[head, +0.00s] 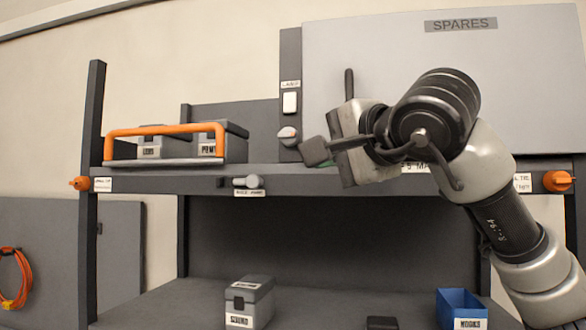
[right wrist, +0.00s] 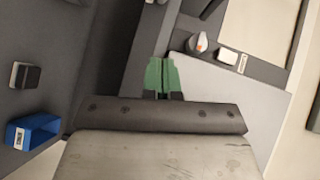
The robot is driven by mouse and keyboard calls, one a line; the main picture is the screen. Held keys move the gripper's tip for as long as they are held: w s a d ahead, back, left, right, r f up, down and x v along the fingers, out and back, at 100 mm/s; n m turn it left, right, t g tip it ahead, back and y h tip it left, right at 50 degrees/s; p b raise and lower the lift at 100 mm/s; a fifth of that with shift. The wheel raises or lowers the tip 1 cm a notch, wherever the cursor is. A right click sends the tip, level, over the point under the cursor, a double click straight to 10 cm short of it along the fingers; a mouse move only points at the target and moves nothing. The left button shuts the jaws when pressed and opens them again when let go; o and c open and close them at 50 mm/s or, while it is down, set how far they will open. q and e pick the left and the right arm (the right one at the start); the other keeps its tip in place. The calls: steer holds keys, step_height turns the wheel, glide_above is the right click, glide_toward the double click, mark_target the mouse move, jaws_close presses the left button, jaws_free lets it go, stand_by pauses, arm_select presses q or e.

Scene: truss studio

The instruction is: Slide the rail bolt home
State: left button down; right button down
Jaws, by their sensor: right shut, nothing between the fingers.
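The rail bolt (head: 247,182) is a small light-grey cylinder with a dark end on the front rail of the rack. A white label sits below it, and a dark fitting (head: 221,182) is on the rail just to its left. I cannot make out the bolt in the right wrist view. My right gripper (head: 316,151) is above and to the right of the bolt in the picture, apart from it. Its green fingers (right wrist: 160,77) are shut together and empty in the right wrist view. My left gripper is not in view.
An orange guard (head: 165,130) fronts grey boxes on the left shelf. A rotary knob (head: 288,136) and lamp switch (head: 290,103) are near my right gripper. Orange knobs (head: 80,183) (head: 558,181) end the rail. Below stand a grey case (head: 250,300) and blue bin (head: 461,309).

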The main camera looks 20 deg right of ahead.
steer(key=p, duration=0.4)
glide_toward(261, 181)
steer(key=w, duration=0.1)
steer(key=w+d, duration=0.1)
steer(key=w, duration=0.1)
steer(key=w+d, duration=0.1)
steer(key=w, duration=0.1)
steer(key=shift+r, duration=0.1)
steer(key=shift+w+a+f+p, duration=0.15)
steer(key=shift+w+a+p, duration=0.1)
steer(key=shift+a+p, duration=0.2)
steer(key=shift+w+a+f+p, duration=0.15)
steer(key=shift+w+a+p, duration=0.15)
steer(key=shift+a, duration=0.2)
steer(key=shift+w+a+f, duration=0.2)
steer(key=shift+a+f, duration=0.05)
steer(key=shift+a, duration=0.3)
steer(key=shift+d, duration=0.1)
